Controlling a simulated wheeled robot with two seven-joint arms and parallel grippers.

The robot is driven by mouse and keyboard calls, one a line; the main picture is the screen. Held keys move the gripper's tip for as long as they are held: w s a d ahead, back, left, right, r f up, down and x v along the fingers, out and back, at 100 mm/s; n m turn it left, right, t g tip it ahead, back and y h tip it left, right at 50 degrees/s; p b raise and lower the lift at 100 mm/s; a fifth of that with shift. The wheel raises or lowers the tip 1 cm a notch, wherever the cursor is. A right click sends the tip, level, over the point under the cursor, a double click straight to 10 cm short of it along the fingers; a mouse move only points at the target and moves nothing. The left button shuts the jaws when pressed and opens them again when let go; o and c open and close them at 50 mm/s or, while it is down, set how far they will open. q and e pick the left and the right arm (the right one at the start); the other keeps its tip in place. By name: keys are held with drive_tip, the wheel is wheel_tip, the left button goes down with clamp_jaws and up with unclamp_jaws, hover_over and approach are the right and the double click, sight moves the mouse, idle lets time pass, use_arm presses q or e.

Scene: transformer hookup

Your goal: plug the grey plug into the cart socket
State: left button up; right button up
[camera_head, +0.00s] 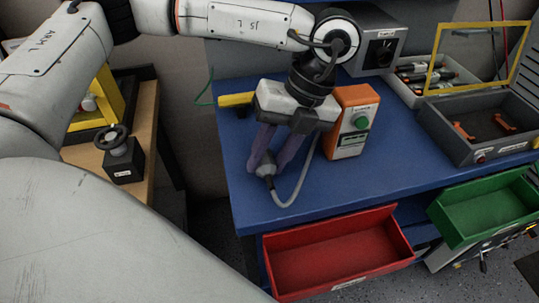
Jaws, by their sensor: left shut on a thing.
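My left gripper (268,163) points down over the front left part of the blue cart top (235,190). Its purple fingers are shut on the grey plug (266,171), which sits low between the fingertips. A grey cable (297,194) loops from the plug down and then up toward the orange box. A grey box (378,45) with a dark round opening stands at the back of the cart; I cannot tell whether this is the cart socket. My right gripper is not in view.
An orange box (352,122) with a green button stands just right of the gripper. Open red (335,258) and green (490,208) drawers jut from the front. A wooden bench (143,150) stands left.

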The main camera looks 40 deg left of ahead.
use_arm(q)
drive_tip(key=shift+f, duration=0.3)
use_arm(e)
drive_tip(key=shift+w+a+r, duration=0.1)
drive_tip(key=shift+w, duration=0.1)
use_arm(q)
drive_tip(key=o, duration=1.1)
drive_tip(key=shift+s, duration=0.1)
drive_tip(key=shift+c, duration=0.2)
drive_tip(key=shift+d, duration=0.1)
drive_tip(key=p+v, duration=0.5)
drive_tip(key=v, duration=0.3)
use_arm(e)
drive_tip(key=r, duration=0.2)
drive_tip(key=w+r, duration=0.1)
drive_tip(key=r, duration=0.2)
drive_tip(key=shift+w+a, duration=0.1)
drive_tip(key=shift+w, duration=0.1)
use_arm(q)
drive_tip(key=shift+s+r, duration=0.1)
drive_tip(key=shift+r, duration=0.05)
